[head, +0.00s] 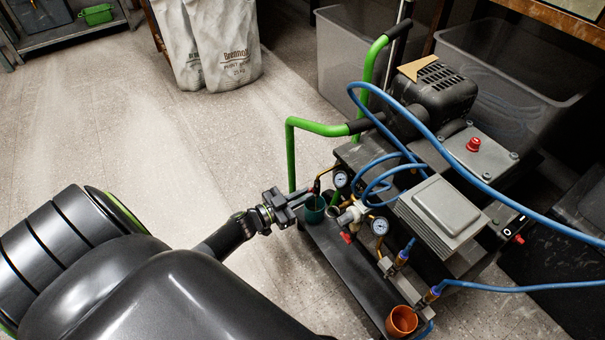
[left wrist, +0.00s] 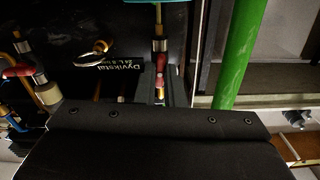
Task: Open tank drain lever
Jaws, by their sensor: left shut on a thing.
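The compressor cart (head: 345,262) stands right of centre in the head view, its tank carrying a "Dyvikstal 24 L" label (left wrist: 108,60) in the left wrist view. My left gripper (head: 300,199) is at the cart's near left end, beside the green frame. In the left wrist view its fingers (left wrist: 161,88) are closed around a small red lever (left wrist: 161,70) on a brass fitting. The lever lies in line with the fitting's pipe, which runs toward a teal cup (left wrist: 165,3). The teal cup also shows in the head view (head: 314,213). My right gripper is out of view.
A green handle bar (head: 291,155) rises close beside my left gripper. Gauges (head: 341,180), another red lever (head: 347,238), blue hoses (head: 520,289) and an orange cup (head: 401,321) crowd the cart's near side. Floor at left is clear, with sacks (head: 222,45) behind.

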